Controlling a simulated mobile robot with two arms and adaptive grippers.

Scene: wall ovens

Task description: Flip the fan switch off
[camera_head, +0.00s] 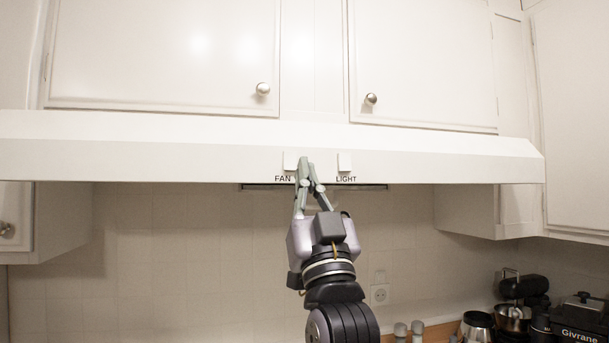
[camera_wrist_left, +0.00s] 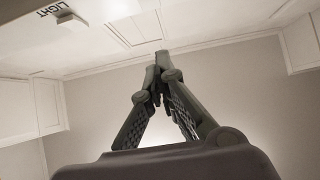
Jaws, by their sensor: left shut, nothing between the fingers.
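The white fan switch (camera_head: 290,160) sits on the front face of the white range hood, above the label FAN. My left gripper (camera_head: 305,160) is in front of the hood, its fingertips overlapping the right part of the switch in the head view. Whether they touch it I cannot tell. Its fingers are shut with nothing between them. The closed fingertips also show in the left wrist view (camera_wrist_left: 157,62), where the fan switch is not visible. My right gripper is in neither view.
The light switch (camera_head: 344,162) is just right of my fingertips, above the label LIGHT. The range hood (camera_head: 150,150) spans under white cabinets with round knobs. Below right, a counter holds pots (camera_head: 513,318) and a dark appliance (camera_head: 581,318). A wall socket (camera_head: 380,294) is on the tiles.

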